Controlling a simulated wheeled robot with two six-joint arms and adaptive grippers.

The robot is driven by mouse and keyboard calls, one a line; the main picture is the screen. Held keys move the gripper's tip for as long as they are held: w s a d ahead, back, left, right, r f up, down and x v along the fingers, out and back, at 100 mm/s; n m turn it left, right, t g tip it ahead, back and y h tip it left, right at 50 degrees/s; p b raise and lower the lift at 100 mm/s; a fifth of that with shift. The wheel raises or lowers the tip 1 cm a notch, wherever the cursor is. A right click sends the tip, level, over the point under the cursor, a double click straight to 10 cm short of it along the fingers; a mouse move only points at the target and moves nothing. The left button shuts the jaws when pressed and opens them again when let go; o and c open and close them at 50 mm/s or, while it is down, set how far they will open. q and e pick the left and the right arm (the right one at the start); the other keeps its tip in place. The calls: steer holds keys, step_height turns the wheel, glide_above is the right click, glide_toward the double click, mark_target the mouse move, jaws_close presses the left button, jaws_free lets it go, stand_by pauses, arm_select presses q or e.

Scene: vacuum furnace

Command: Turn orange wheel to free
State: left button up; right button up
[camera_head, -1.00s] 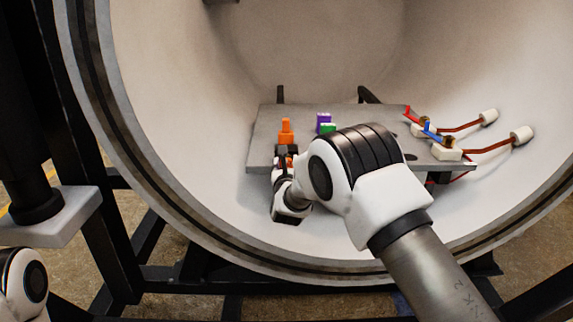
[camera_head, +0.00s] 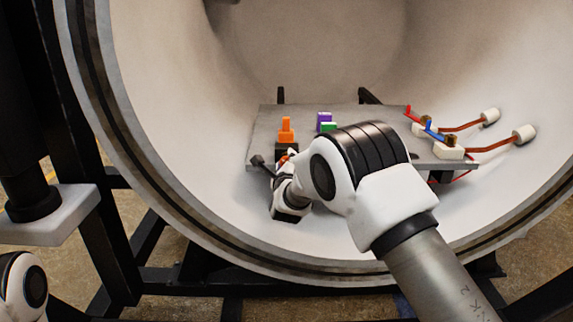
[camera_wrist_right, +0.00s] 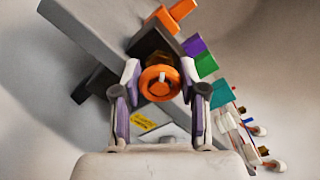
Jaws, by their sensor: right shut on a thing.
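The orange wheel (camera_wrist_right: 160,82) is round with a pale mark at its centre; in the right wrist view it sits between my right gripper's fingers (camera_wrist_right: 161,88). My right gripper (camera_head: 280,163) is shut on the wheel, at the front left of the grey plate (camera_head: 265,133) inside the chamber. In the head view only a small orange patch of the wheel (camera_head: 285,159) shows, the rest hidden by the gripper. An upright orange piece (camera_head: 286,130) stands just behind on a dark block (camera_head: 287,148). My left gripper is out of view.
Purple (camera_head: 324,119) and green (camera_head: 328,128) blocks stand on the plate, partly behind my right arm. A red lever (camera_head: 414,113), a blue lever (camera_head: 432,131) and pipes with white ends (camera_head: 523,134) are at the right. The chamber rim (camera_head: 160,205) curves around the front.

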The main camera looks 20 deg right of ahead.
steer(key=n, duration=0.4)
steer(key=shift+n, duration=0.3)
steer(key=n, duration=0.4)
steer(key=shift+n, duration=0.4)
steer(key=o, duration=1.2)
steer(key=shift+f, duration=0.1)
steer(key=shift+c, duration=0.2)
steer(key=v, duration=1.2)
